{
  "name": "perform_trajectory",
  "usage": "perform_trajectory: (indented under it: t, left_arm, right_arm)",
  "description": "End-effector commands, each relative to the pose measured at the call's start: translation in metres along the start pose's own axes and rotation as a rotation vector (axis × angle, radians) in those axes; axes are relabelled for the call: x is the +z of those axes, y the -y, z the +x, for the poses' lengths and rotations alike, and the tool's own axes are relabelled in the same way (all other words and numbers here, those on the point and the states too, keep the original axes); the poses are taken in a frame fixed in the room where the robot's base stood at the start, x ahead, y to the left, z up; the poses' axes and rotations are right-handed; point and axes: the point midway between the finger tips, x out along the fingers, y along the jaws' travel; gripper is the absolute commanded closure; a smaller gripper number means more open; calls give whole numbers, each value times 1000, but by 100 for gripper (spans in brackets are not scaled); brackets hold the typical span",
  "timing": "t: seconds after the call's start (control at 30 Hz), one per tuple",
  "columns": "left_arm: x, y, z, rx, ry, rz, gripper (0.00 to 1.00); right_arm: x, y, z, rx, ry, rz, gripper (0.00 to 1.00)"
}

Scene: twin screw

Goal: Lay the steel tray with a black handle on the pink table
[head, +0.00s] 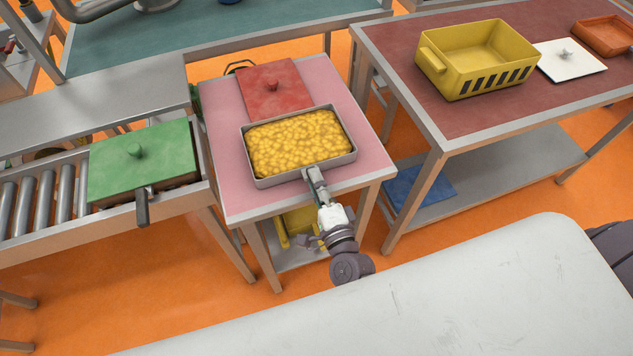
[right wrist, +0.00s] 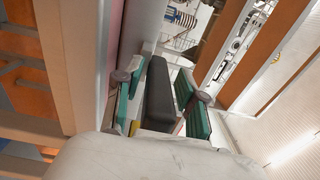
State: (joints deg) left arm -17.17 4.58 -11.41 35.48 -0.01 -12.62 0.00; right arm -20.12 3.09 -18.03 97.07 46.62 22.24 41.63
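The steel tray (head: 348,157) is full of yellow lumpy food. It is over the front half of the pink table (head: 229,196), and its handle points toward me. I cannot tell whether its bottom touches the table. My right gripper (head: 313,178) is at the handle and hides most of it in the head view. My left gripper is not in view.
A red lid (head: 270,88) lies on the pink table behind the tray. A green-lidded container (head: 140,160) with a dark handle sits on the roller conveyor (head: 42,205) at left. A yellow crate (head: 470,70) and a white lid (head: 568,62) are on the right table.

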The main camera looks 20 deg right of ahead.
Motion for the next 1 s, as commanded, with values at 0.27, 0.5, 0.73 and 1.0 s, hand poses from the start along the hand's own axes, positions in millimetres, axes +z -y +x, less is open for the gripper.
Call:
perform_trajectory:
  t: [0.27, 0.5, 0.73, 1.0]
  left_arm:
    - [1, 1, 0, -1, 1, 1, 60]
    - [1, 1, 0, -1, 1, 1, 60]
    - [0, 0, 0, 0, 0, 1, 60]
    - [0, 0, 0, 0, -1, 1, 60]
  right_arm:
    - [0, -4, -2, 11, 3, 0, 50]
    - [0, -4, -22, 11, 3, -1, 50]
    - [0, -3, -71, 10, 3, -1, 50]
    - [0, -2, -113, 5, 2, 0, 50]
